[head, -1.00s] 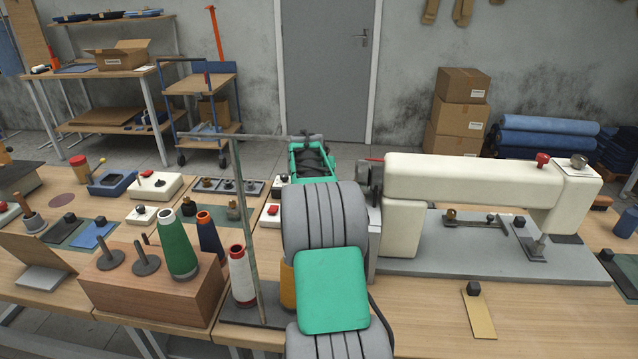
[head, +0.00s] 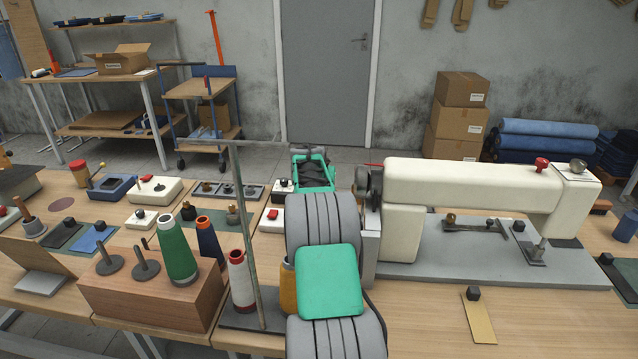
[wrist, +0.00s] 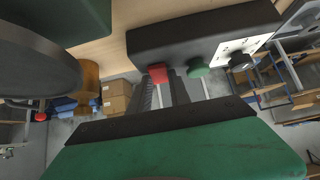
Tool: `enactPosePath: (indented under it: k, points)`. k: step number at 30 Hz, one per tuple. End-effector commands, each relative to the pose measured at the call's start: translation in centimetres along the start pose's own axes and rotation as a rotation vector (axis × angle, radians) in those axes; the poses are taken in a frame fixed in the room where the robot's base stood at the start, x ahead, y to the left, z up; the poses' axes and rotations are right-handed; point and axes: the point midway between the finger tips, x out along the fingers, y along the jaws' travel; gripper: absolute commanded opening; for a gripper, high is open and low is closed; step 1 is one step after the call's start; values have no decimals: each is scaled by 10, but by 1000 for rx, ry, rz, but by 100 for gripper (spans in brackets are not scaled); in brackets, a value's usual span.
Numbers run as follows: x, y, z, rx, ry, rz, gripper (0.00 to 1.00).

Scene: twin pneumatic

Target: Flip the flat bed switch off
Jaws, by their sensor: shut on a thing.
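In the wrist view, a long dark switch box (wrist: 190,40) carries a red button (wrist: 158,73) and a green button (wrist: 197,69) on its lower side. My gripper (wrist: 168,82) reaches up from its green body with two dark ridged fingers. Its tips are at the red button and it is shut, apparently on that button; the exact contact is hard to see. In the head view my grey and green arm hides the gripper and switch box. The cream flat bed machine (head: 470,187) stands to the right of my arm on a grey plate.
A white plate with a black knob (wrist: 240,60) sits beside the green button. Thread cones (head: 175,245) and a thin metal stand (head: 250,240) are close left of my arm. Several small control boxes cover the left tables. The front right tabletop is fairly clear.

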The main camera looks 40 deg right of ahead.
Motion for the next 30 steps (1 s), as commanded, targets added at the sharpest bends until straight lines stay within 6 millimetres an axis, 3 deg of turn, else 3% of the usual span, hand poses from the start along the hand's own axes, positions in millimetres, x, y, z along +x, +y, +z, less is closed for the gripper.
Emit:
enactPosePath:
  k: [4, 15, 30]
  points:
    - [0, 0, 0, 0, 0, 0, 0]
    - [-3, 0, -5, 0, -20, 0, 0]
    - [1, 0, -17, 1, -310, 0, 0]
